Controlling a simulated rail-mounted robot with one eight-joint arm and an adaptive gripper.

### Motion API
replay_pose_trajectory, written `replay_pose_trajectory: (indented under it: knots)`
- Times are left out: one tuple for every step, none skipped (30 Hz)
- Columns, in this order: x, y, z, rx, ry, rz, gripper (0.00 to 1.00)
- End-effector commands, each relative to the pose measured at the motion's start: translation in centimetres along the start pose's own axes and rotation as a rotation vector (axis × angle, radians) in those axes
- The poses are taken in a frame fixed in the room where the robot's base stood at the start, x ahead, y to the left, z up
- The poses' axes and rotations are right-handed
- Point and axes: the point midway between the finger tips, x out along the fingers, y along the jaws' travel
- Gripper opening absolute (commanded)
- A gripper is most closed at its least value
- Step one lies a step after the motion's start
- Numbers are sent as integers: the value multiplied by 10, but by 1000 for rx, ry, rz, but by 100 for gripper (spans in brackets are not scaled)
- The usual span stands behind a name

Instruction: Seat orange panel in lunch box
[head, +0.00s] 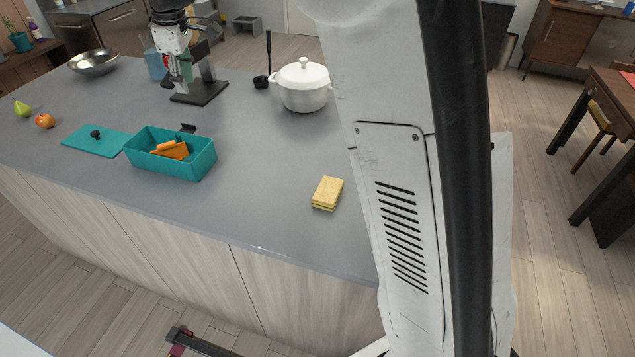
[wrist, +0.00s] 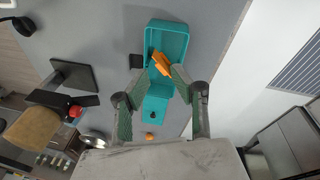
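The teal lunch box (head: 199,168) stands open on the grey counter. It also shows between my fingers in the wrist view (wrist: 172,28). The orange panel (head: 177,152) lies at a slant inside it, with a brighter orange piece (head: 165,145) beside it. In the wrist view the orange parts (wrist: 161,62) overlap, and my right finger comes close to them in the picture. My gripper (wrist: 157,76) is open and empty, its green-padded fingertips apart. In the head view my gripper (head: 181,78) hangs above the counter, behind the box in the picture.
A teal lid (head: 88,144) with a black knob lies left of the box. A small black block (head: 188,128) is behind it.

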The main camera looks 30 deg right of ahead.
Motion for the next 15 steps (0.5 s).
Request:
replay_pose_trajectory:
  knots:
    - [-11, -8, 14, 36, 7, 11, 24]
    - [-17, -11, 22, 61, 13, 19, 24]
    - [-24, -17, 31, 92, 21, 29, 24]
    - [-29, -22, 39, 115, 26, 36, 24]
    - [-34, -26, 46, 139, 32, 44, 24]
    - [-40, -32, 56, 170, 41, 54, 24]
    - [-44, -37, 63, 192, 46, 60, 24]
    - [-48, -42, 71, 217, 53, 67, 24]
    - [-53, -49, 81, 248, 62, 77, 24]
    - [-57, -55, 88, 270, 68, 83, 24]
    - [-60, -60, 96, 294, 75, 90, 24]
    - [-64, -68, 105, 325, 84, 99, 24]
    - [-67, -74, 113, 347, 91, 105, 24]
    - [-69, -80, 120, 371, 98, 112, 24]
    - [-72, -88, 130, 402, 108, 121, 24]
